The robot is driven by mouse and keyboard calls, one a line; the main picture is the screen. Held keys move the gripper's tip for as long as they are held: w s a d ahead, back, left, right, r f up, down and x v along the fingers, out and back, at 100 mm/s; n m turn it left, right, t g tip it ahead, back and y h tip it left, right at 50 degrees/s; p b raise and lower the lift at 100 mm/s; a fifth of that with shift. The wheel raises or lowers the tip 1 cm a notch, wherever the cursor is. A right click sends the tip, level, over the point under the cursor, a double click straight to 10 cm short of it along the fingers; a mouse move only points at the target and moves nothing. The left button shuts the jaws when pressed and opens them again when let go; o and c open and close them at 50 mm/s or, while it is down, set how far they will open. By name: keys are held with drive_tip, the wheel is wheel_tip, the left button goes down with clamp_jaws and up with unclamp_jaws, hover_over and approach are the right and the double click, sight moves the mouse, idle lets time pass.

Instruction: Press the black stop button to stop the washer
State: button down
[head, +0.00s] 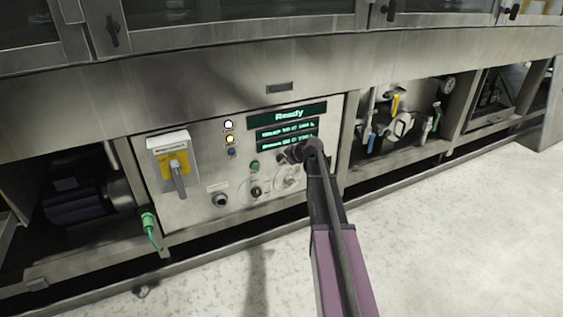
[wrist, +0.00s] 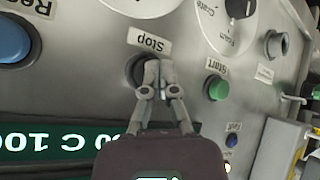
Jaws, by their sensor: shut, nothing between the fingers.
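The black stop button (wrist: 136,68) shows in the wrist view under an upside-down "Stop" label (wrist: 149,40). My gripper (wrist: 158,78) is shut and empty, with its fingertips over the button's right part in that view. I cannot tell whether they touch it or hover just in front. In the head view my gripper (head: 296,153) is at the control panel, below the display, and hides the stop button. The washer's display (head: 288,115) reads "Ready" on its top line.
A green start button (wrist: 216,88) sits to the right of the stop button in the wrist view, and a blue reset button (wrist: 9,40) to the left. In the head view a yellow-and-grey switch box (head: 172,164) juts from the panel's left. Pale floor (head: 440,235) lies in front.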

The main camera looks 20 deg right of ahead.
drive_tip(key=shift+s, duration=0.95)
drive_tip(key=shift+s+d, duration=0.15)
drive_tip(key=shift+s, duration=2.35)
drive_tip(key=s+a+r+m+g+p, duration=0.1)
drive_tip(key=s+a+m+g+p, duration=0.15)
drive_tip(key=s+a, duration=0.4)
drive_tip(key=s+a+r+m+g+p, duration=0.15)
drive_tip(key=s+a+p, duration=0.25)
drive_tip(key=a, duration=0.5)
drive_tip(key=s+a+r+m+g+h+p, duration=0.4)
drive_tip(key=s+a+p, duration=0.35)
drive_tip(key=s, duration=0.55)
wheel_tip(320, 180, up, 38)
drive_tip(key=p, duration=3.6)
drive_tip(key=shift+a+g+y+p, duration=0.2)
drive_tip(key=shift+g+y+p, duration=0.1)
drive_tip(key=shift+g+y, duration=0.1)
